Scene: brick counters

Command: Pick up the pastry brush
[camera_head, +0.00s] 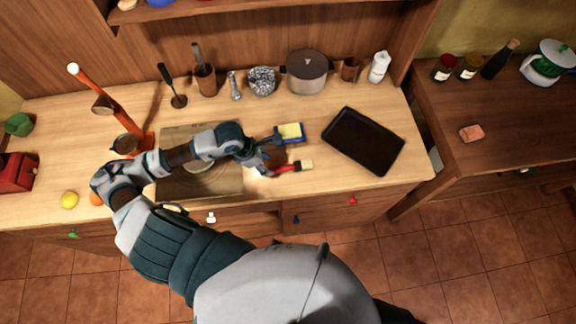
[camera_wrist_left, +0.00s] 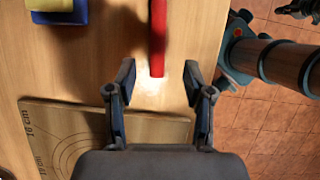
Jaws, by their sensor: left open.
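The pastry brush (camera_head: 290,167) lies on the wooden counter, with a red handle and pale bristles pointing right in the head view. In the left wrist view its red handle (camera_wrist_left: 158,38) comes down from the top edge; the bristles are out of frame. My left gripper (camera_head: 270,160) is just left of the brush, low over the counter. In the left wrist view my left gripper (camera_wrist_left: 159,76) is open and empty, with the handle's end between its fingertips, not gripped. Part of my right arm (camera_wrist_left: 285,65) shows there; a dark shape at the upper right corner may be its gripper.
A yellow and blue sponge (camera_head: 291,132) lies just behind the brush. A black baking tray (camera_head: 363,140) is to the right. A cutting board (camera_head: 205,180) lies under my left arm. A pot (camera_head: 306,72) and utensil holders stand at the back. The counter's front edge is close.

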